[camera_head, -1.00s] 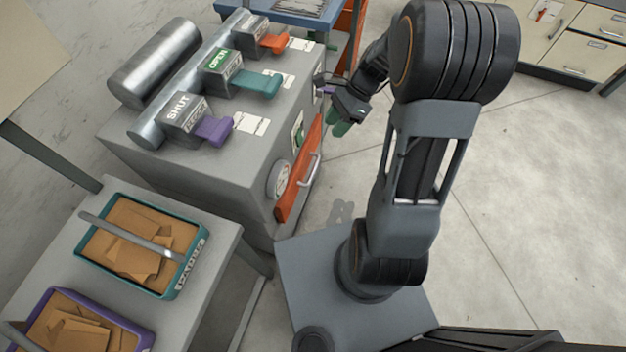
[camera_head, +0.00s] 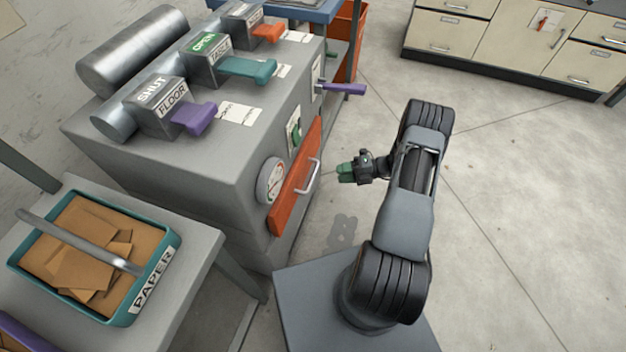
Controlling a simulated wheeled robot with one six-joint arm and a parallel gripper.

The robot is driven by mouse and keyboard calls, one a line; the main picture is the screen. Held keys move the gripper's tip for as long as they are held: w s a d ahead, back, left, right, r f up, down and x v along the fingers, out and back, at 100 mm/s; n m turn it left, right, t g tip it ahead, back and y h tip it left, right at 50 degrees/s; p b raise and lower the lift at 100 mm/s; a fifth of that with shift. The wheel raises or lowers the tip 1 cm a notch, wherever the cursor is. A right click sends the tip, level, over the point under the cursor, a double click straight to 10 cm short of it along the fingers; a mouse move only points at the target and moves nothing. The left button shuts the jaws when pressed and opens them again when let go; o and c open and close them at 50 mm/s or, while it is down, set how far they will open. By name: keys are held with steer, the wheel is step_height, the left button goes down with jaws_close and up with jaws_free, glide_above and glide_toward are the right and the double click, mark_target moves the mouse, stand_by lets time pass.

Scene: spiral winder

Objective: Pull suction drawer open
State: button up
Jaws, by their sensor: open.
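The drawer (camera_head: 287,207) has an orange-red front with a pale bar handle (camera_head: 312,180). It sits low on the right side of the grey machine (camera_head: 200,205), and its front looks close against the machine body. My gripper (camera_head: 342,173) has green fingertips and is empty. It is in the air to the right of the handle, apart from it, with its fingers pointing left toward the machine. The fingers are small in this view and the gap between them is hard to see.
A round gauge (camera_head: 270,181) and a green switch (camera_head: 295,133) are beside the drawer. A purple lever (camera_head: 343,88) sticks out farther back. Purple, teal and orange gate handles are on top. A paper tray (camera_head: 168,262) stands at left. The floor at right is clear.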

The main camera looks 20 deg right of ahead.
mark_target(313, 177)
steer(key=b+x, duration=0.1)
steer(key=x, duration=0.9)
steer(key=shift+a, duration=0.35)
jaws_close()
